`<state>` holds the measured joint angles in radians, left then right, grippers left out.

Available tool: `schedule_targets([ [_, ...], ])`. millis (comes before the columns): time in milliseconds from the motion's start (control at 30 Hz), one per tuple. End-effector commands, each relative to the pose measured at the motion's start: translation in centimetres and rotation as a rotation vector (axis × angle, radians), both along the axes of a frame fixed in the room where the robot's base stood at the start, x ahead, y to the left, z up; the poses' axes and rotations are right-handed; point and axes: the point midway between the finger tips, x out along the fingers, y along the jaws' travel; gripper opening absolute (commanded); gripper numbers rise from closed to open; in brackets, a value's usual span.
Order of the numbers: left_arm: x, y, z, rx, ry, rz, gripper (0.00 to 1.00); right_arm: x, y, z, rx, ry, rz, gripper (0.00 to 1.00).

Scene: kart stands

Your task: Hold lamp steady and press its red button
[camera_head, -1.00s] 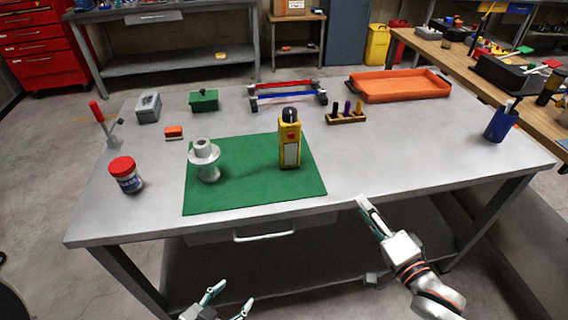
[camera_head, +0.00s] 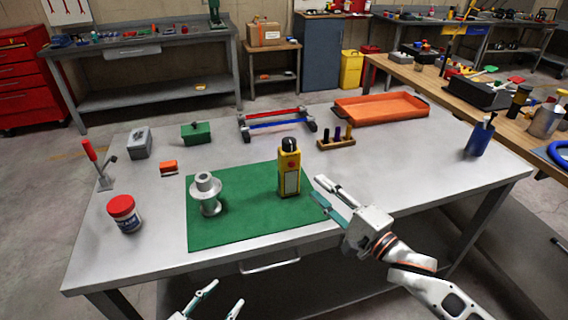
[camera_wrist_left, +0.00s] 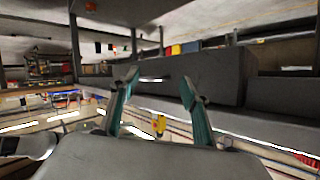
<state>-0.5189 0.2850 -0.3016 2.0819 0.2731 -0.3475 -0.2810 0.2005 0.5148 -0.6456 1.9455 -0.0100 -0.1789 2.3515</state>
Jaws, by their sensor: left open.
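The lamp (camera_head: 289,172) is a yellow upright block with a black top and a red button (camera_head: 292,164) on its front face. It stands on the green mat (camera_head: 235,230). My right gripper (camera_head: 314,187) is just right of the lamp, near the mat's right edge, its fingers apart and empty, not visibly touching the lamp. My left gripper (camera_head: 225,296) is low in front of the table, below its front edge, open and empty. In the left wrist view its two fingers (camera_wrist_left: 160,84) are spread, with a dark drawer front beyond them.
A white flanged part (camera_head: 207,195) stands on the mat left of the lamp. A red-capped jar (camera_head: 124,214) is at the left. The table's front right is otherwise clear.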

Motion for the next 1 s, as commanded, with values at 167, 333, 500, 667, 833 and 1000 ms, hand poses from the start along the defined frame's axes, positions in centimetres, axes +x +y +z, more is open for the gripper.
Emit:
schedule_targets([
  [167,1.6,-2.6,5.9,0.022,-0.142,-0.137,0.46,0.0,0.0,0.0,0.000,0.000,0.000,0.28],
  [333,2.9,-4.8,9.9,0.083,-0.265,-0.234,0.46,0.0,0.0,0.0,-0.001,-0.001,0.000,0.28],
  [500,6.2,-6.5,11.9,0.273,-0.404,-0.282,0.46,0.0,0.0,0.0,-0.001,-0.001,0.000,0.28],
  [667,9.9,-8.6,14.9,0.497,-0.567,-0.323,0.46,0.0,0.0,0.0,-0.001,-0.001,0.000,0.28],
  [833,12.7,-10.0,16.0,0.917,-0.740,-0.383,0.46,0.0,0.0,0.0,-0.001,-0.001,0.000,0.28],
  [1000,15.5,-11.3,18.0,1.374,-0.894,-0.432,0.46,0.0,0.0,0.0,-0.001,-0.001,0.000,0.28],
])
